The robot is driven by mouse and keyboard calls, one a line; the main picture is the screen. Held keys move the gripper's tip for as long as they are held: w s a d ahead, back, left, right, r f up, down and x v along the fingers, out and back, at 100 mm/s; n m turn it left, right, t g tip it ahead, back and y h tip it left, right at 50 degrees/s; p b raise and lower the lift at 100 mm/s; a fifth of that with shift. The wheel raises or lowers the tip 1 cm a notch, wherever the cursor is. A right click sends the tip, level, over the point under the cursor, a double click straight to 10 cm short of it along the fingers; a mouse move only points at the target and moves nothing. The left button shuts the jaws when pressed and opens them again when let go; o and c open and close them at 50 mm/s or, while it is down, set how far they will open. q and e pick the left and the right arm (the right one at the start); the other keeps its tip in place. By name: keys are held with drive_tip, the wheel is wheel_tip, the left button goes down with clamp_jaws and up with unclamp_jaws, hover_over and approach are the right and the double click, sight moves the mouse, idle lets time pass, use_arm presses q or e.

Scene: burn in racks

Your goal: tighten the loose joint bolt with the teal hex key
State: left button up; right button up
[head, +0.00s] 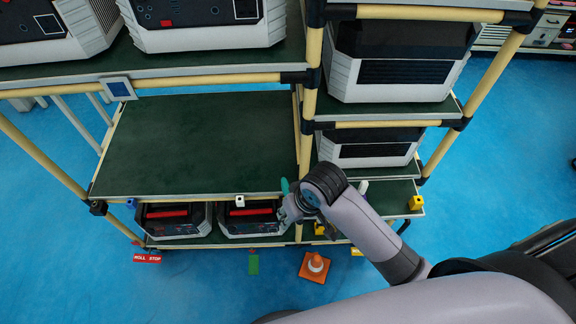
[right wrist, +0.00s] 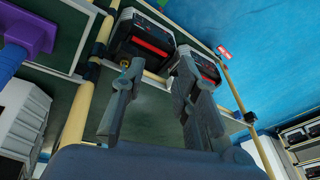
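My right gripper (head: 284,212) is at the front of the rack's lower shelf, beside the middle upright. Black pipe joints (head: 98,207) link the yellow rack tubes. I cannot tell which joint is loose. My left gripper is not in view.
Two dark units with red handles (head: 168,215) sit low in the rack. The green middle shelf (head: 190,145) is bare. Larger units (head: 205,25) fill the upper and right shelves.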

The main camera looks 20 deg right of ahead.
drive_tip(key=w+r, duration=0.2)
drive_tip(key=w, duration=0.2)
wheel_tip(320, 180, up, 2)
drive_tip(key=m+g+h, duration=0.1)
drive_tip(key=m+h, duration=0.1)
hover_over(286, 192)
drive_tip(key=f, duration=0.5)
drive_tip(key=w+f+b, duration=0.1)
drive_tip(key=f, duration=0.5)
drive_tip(key=w+f, duration=0.1)
drive_tip(key=f, duration=0.4)
drive_tip(key=shift+w+d+f, duration=0.1)
drive_tip(key=shift+d+f, duration=0.15)
drive_tip(key=shift+d, duration=0.05)
drive_tip(key=shift+c, duration=0.3)
clamp_jaws()
